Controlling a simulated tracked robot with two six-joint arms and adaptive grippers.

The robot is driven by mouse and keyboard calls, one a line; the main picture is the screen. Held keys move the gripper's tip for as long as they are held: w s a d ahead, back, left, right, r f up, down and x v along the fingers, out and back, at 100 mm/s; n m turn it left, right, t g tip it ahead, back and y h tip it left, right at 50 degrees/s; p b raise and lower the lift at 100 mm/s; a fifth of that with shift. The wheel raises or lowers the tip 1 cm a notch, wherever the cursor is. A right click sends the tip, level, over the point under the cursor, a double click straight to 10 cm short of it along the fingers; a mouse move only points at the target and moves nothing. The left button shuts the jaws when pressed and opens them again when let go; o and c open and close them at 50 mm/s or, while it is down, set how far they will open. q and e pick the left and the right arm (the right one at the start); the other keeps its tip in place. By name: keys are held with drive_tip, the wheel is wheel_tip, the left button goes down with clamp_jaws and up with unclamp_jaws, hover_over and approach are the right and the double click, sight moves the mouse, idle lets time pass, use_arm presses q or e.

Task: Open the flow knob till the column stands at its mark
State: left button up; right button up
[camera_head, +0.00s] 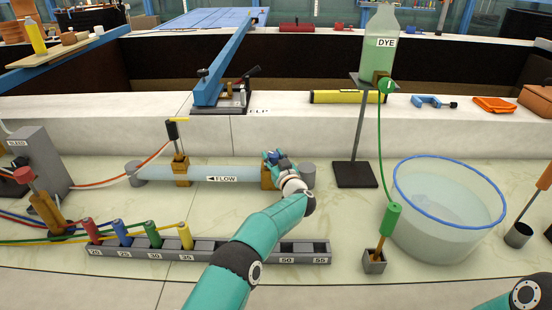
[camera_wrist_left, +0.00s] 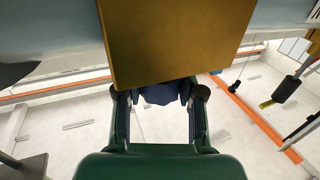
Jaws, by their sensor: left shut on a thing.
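My left gripper (camera_head: 277,162) is at the right end of the glass flow tube (camera_head: 205,173), which carries a FLOW label with an arrow pointing left. It is shut on a dark blue knob (camera_wrist_left: 163,94) beside a brass block (camera_wrist_left: 175,40). In the head view the brass block (camera_head: 267,178) is partly behind my gripper, and little of the knob shows. In the left wrist view, a finger lies on each side of the knob. I cannot make out the column's level or its mark. My right gripper is out of view; part of my right arm shows at bottom right.
A rack (camera_head: 210,249) with several coloured plugs lies in front of the tube. A DYE bottle (camera_head: 381,45) on a stand (camera_head: 357,140) and a clear, blue-rimmed tub (camera_head: 445,215) stand to the right.

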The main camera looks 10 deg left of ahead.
use_arm(q)
drive_tip(key=shift+d+r, duration=0.15)
drive_tip(key=shift+r, duration=0.05)
drive_tip(key=o, duration=1.1)
drive_tip(key=shift+o, duration=0.3)
drive_tip(key=shift+f, duration=0.1)
drive_tip(key=v, duration=1.2)
drive_tip(key=shift+f, duration=0.15)
